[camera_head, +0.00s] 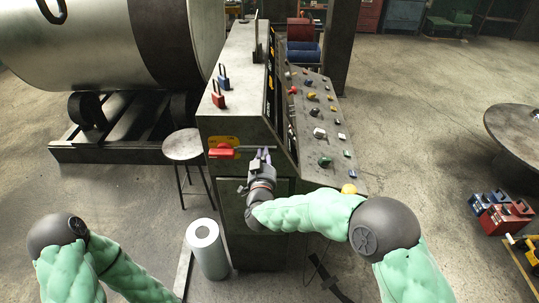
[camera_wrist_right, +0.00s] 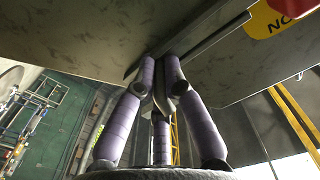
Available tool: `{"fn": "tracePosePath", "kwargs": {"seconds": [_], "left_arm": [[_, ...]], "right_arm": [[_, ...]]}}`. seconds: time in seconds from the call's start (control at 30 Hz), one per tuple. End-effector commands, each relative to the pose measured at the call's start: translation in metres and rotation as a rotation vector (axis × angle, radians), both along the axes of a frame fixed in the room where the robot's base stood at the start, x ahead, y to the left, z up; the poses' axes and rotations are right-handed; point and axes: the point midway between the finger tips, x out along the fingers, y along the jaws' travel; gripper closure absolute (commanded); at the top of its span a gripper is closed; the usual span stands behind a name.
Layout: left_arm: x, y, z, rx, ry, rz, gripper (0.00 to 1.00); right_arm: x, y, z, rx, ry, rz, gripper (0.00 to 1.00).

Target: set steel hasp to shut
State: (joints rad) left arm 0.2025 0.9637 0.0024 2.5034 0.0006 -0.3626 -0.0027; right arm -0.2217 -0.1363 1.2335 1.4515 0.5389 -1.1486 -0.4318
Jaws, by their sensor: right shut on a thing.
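The steel hasp (camera_head: 247,149) is a thin grey bar on the end face of the grey control cabinet (camera_head: 232,125), to the right of a red handle (camera_head: 221,151). It shows in the right wrist view (camera_wrist_right: 208,42) as a strip running up to the right. My right gripper (camera_head: 264,156) is at the hasp's right end. Its purple fingers (camera_wrist_right: 165,75) are shut on the hasp and hide part of it. Whether the hasp is fully closed cannot be told. My left gripper is out of view.
Red and blue padlocks (camera_head: 218,98) stand on the cabinet top. A sloped panel (camera_head: 325,160) carries several knobs. A stool (camera_head: 183,146) and a white roll (camera_head: 208,250) stand left of the cabinet.

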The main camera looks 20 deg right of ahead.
Motion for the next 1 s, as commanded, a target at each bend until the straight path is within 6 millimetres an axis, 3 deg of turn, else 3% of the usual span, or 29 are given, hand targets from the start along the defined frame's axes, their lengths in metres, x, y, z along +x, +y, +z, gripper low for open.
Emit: {"fn": "tracePosePath", "kwargs": {"seconds": [0.1,0.37,0.4,0.47,0.83,1.0], "left_arm": [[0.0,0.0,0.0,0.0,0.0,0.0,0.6],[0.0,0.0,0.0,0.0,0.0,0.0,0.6],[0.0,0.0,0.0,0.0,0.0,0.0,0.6],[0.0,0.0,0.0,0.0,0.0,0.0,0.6],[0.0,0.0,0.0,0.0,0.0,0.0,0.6],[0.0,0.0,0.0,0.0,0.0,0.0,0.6]], "right_arm": [[0.002,0.011,-0.002,-0.002,0.004,0.001,1.0],[0.002,0.012,-0.003,-0.003,0.005,0.003,1.0],[0.002,0.012,-0.003,-0.003,0.006,0.004,0.77],[0.002,0.013,-0.003,-0.003,0.005,0.004,0.66],[0.0,0.012,-0.001,-0.001,0.002,0.001,0.66],[-0.019,0.018,-0.001,0.0,0.003,0.003,0.66]]}}
